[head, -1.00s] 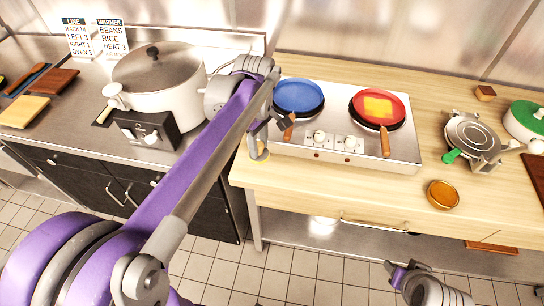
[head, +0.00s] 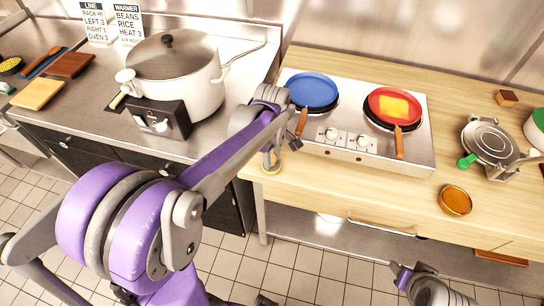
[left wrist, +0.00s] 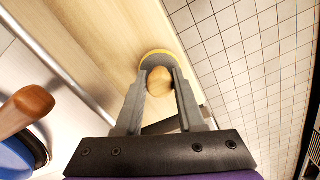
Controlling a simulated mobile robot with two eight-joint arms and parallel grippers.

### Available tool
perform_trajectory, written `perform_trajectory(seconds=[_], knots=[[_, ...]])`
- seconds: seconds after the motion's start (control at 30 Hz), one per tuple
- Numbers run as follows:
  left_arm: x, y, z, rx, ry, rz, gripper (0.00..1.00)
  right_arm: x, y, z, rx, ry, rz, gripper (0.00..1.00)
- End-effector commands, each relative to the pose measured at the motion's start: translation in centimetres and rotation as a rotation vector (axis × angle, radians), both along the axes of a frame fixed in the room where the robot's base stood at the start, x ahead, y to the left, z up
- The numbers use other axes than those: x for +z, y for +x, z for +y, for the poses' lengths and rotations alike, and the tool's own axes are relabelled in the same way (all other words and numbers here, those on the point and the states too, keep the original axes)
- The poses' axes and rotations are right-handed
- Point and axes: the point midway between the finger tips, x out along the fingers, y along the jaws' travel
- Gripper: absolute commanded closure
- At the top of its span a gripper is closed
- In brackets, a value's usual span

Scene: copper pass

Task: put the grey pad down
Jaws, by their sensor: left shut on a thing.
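The grey pad (left wrist: 157,54) is a small disc with a yellow rim, and a tan knob-like part (left wrist: 157,80) shows in front of it. My left gripper (left wrist: 159,76) is shut on it, the fingers on either side of the tan part. In the head view the pad (head: 270,167) hangs below my left gripper (head: 271,151) at the front left corner of the wooden counter (head: 335,190). I cannot tell whether it touches the counter. My right gripper (head: 401,276) is low at the bottom right, its jaws unclear.
A steel stove (head: 400,148) carries a blue pan (head: 312,90) and a red pan (head: 380,98). A large pot (head: 180,75) stands on the left counter. A waffle iron (head: 490,142) and an amber dish (head: 455,200) are at right. Bare wood lies in front of the stove.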

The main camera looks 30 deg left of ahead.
Motion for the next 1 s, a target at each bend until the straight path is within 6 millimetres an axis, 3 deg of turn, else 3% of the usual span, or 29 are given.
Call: perform_trajectory(seconds=[0.27,0.3,0.43,0.77,0.87,1.0], knots=[[-0.4,0.0,0.0,0.000,0.000,0.001,1.00,-0.4,-0.2,0.0,0.000,0.000,0.003,0.50],[-0.3,0.0,0.0,0.000,0.000,0.000,0.57,-0.3,-0.1,0.0,0.000,0.000,0.003,0.50],[-0.2,0.0,0.0,0.000,0.000,0.000,0.33,-0.3,-0.1,0.0,0.000,0.000,0.002,0.50],[0.0,0.0,0.0,0.000,0.000,-0.001,0.32,0.0,0.0,0.0,0.000,0.000,0.000,0.50],[0.9,0.0,0.0,0.000,0.000,-0.001,0.32,0.2,0.1,0.0,0.000,0.000,-0.002,0.50],[3.4,0.0,0.0,0.000,0.000,-0.001,0.32,0.5,0.2,0.0,0.000,0.000,-0.004,0.50]])
